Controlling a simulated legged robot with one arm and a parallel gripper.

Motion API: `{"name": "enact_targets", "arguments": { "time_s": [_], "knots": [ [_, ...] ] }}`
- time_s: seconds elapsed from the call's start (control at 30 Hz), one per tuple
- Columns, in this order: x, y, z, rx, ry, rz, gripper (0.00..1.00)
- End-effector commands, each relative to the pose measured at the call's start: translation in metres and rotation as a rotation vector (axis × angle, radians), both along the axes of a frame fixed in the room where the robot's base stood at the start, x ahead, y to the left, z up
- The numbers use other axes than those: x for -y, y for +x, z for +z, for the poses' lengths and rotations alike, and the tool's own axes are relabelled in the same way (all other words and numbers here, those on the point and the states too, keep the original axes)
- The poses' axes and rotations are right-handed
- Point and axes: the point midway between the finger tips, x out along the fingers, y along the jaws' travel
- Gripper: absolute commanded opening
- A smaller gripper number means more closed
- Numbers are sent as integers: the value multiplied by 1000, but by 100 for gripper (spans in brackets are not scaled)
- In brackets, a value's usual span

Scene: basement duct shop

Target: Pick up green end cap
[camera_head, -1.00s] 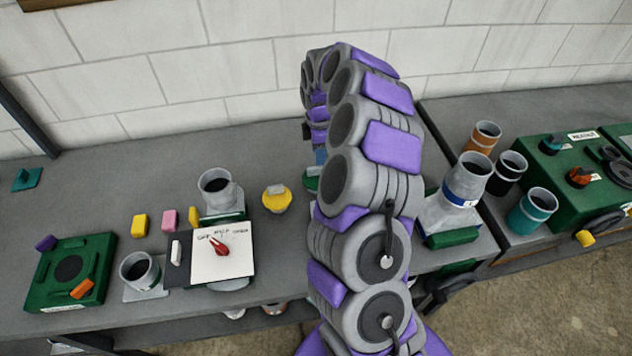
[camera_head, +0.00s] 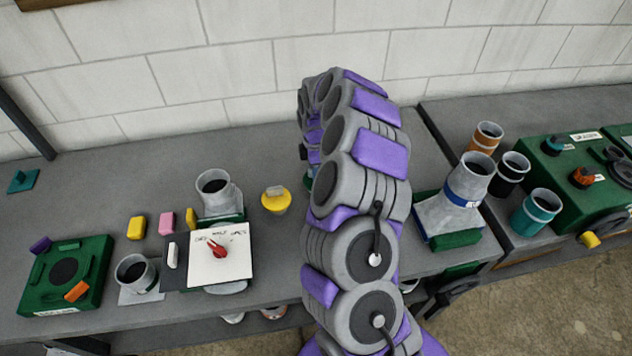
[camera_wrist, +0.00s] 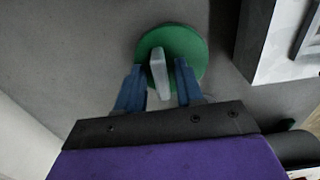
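The green end cap (camera_wrist: 187,38) is a round green disc with an upright pale grey grip tab across its middle. It lies on the grey bench top in the wrist view. My gripper (camera_wrist: 159,80) has two blue fingers, one on each side of the tab. Gaps show between the fingers and the tab, so it is open around the tab and not closed on it. The fingertips overlap the near part of the disc; I cannot tell if they touch it. In the head view my arm hides the gripper and nearly all of the cap.
A yellow cap (camera_head: 275,200) with a tab sits left of my arm. Further left are a grey duct elbow (camera_head: 216,194), a white card with a red clip (camera_head: 222,256) and a green box (camera_head: 65,275). A duct fitting (camera_head: 465,190) stands to the right. A pale block (camera_wrist: 265,45) is beside the cap.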

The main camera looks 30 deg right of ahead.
Motion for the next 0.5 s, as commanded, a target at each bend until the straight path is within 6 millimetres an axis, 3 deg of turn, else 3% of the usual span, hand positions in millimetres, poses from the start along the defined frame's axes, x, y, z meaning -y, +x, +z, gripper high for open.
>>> {"name": "enact_targets", "arguments": {
  "time_s": [0.33, 0.5],
  "knots": [
    [-1, 0, -1, -2, 1, 0, 1],
    [-1, 0, -1, -2, 2, 1, 0]
  ]
}}
